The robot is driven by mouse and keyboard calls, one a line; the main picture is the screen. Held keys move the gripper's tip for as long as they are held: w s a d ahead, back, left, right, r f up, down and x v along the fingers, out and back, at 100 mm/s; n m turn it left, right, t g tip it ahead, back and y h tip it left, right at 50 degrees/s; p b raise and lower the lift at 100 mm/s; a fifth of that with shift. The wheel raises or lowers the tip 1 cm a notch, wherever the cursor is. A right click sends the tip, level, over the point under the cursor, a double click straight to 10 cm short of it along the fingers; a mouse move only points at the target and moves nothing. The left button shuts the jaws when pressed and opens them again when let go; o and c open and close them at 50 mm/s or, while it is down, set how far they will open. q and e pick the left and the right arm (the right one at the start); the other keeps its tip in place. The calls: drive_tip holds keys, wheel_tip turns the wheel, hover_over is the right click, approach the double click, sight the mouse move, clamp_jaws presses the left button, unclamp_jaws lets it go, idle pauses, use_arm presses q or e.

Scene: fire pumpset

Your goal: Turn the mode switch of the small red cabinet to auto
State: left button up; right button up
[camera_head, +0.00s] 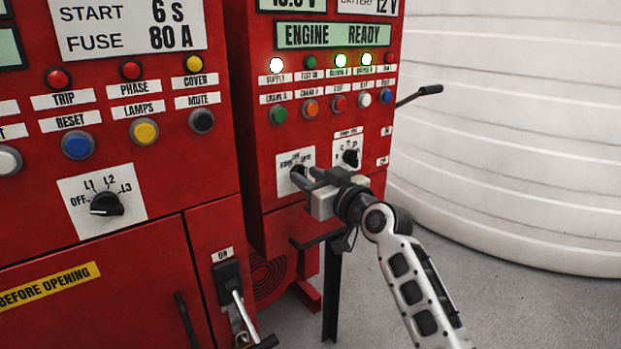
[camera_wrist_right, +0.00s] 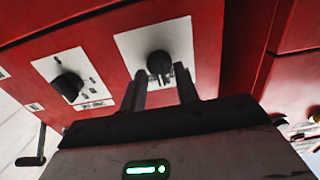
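The small red cabinet (camera_head: 257,150) stands right of a larger red panel, with an "ENGINE READY" display at its top. Low on its face, a black rotary knob (camera_head: 296,173) sits on a white label plate, partly hidden by my right gripper (camera_head: 304,177). In the right wrist view the knob (camera_wrist_right: 160,63) shows on its plate (camera_wrist_right: 184,45), ahead of the gap between the two fingers (camera_wrist_right: 163,80). The fingers are apart, with nothing clamped; I cannot tell whether they touch the knob. The knob's pointing direction and label are not readable. My left gripper is not in view.
A second black knob (camera_head: 350,157) sits close to the right; it also shows in the wrist view (camera_wrist_right: 68,86). A black side lever (camera_head: 420,94) sticks out at right. The larger panel (camera_head: 150,215) has its own rotary switch (camera_head: 106,204) and a handle (camera_head: 236,292).

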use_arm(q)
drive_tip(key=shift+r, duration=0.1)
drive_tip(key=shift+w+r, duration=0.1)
use_arm(e)
clamp_jaws()
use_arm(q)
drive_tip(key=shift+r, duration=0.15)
use_arm(e)
drive_tip(key=shift+m, duration=0.3)
drive_tip(key=m+p, duration=0.2)
drive_tip(key=m, duration=0.2)
drive_tip(key=shift+m+p, duration=0.35)
drive_tip(key=shift+m, duration=0.55)
use_arm(q)
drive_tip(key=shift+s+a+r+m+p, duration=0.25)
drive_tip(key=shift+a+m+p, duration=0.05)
drive_tip(key=shift+p, duration=0.1)
use_arm(e)
drive_tip(key=m, duration=0.2)
drive_tip(key=shift+w+d+f+m, duration=0.1)
drive_tip(key=shift+f+m, duration=0.05)
drive_tip(key=shift+m, duration=0.15)
